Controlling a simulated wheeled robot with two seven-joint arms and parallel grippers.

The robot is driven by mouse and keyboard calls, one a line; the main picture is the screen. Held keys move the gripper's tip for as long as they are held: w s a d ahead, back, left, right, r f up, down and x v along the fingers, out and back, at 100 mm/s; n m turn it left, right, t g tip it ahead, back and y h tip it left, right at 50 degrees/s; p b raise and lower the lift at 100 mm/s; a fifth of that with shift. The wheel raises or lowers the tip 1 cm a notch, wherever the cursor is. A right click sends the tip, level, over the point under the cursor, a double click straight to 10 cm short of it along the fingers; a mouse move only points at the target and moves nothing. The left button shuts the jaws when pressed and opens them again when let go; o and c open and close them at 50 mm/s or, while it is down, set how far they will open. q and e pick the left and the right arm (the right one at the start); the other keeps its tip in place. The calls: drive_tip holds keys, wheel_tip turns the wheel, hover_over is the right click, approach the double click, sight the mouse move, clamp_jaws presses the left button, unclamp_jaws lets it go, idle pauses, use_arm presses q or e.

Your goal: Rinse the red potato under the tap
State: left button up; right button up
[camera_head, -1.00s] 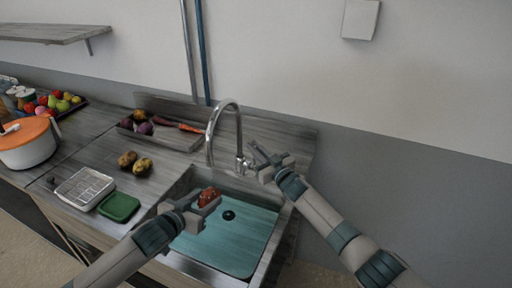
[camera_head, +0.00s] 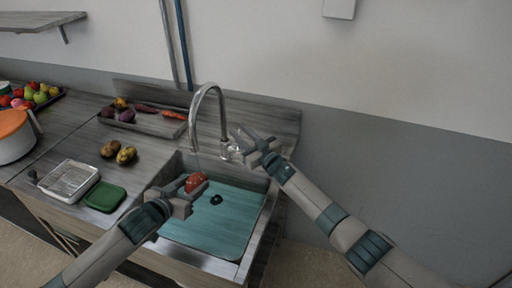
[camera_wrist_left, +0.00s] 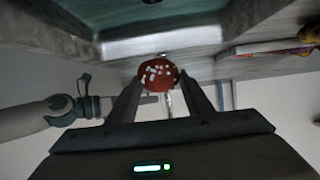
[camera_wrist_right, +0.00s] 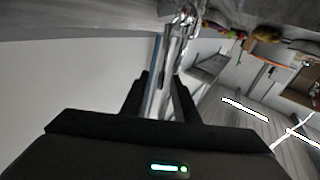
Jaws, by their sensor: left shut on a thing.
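The red potato (camera_head: 197,182) is between the fingers of my left gripper (camera_head: 188,188), which is shut on it above the sink basin (camera_head: 225,228). In the left wrist view the potato (camera_wrist_left: 158,75) shows white specks; I cannot tell whether they are water drops. The tap (camera_head: 222,103) arches over the basin, its spout end above the potato. A faint thin line shows below the spout, too fine to be sure it is water. My right gripper (camera_head: 250,140) is beside the tap's base, its fingers apart. In the right wrist view the tap's metal (camera_wrist_right: 180,30) shows beyond the fingers.
A tray (camera_head: 155,122) of vegetables stands behind the counter's left part. Brown potatoes (camera_head: 125,153), a green container (camera_head: 104,196) and a white container (camera_head: 68,180) lie left of the sink. An orange-lidded pot (camera_head: 12,135) stands at the far left.

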drive_tip(key=v, duration=1.1)
drive_tip(key=shift+s, duration=0.1)
drive_tip(key=shift+c, duration=0.7)
clamp_jaws()
drive_tip(key=s+f+n, duration=0.2)
drive_tip(key=s+n, duration=0.4)
drive_tip(key=n, duration=1.2)
drive_tip(key=shift+a+n, duration=0.15)
drive_tip(key=shift+n, duration=0.15)
drive_tip(key=shift+s+f, duration=0.1)
drive_tip(key=shift+s, duration=0.05)
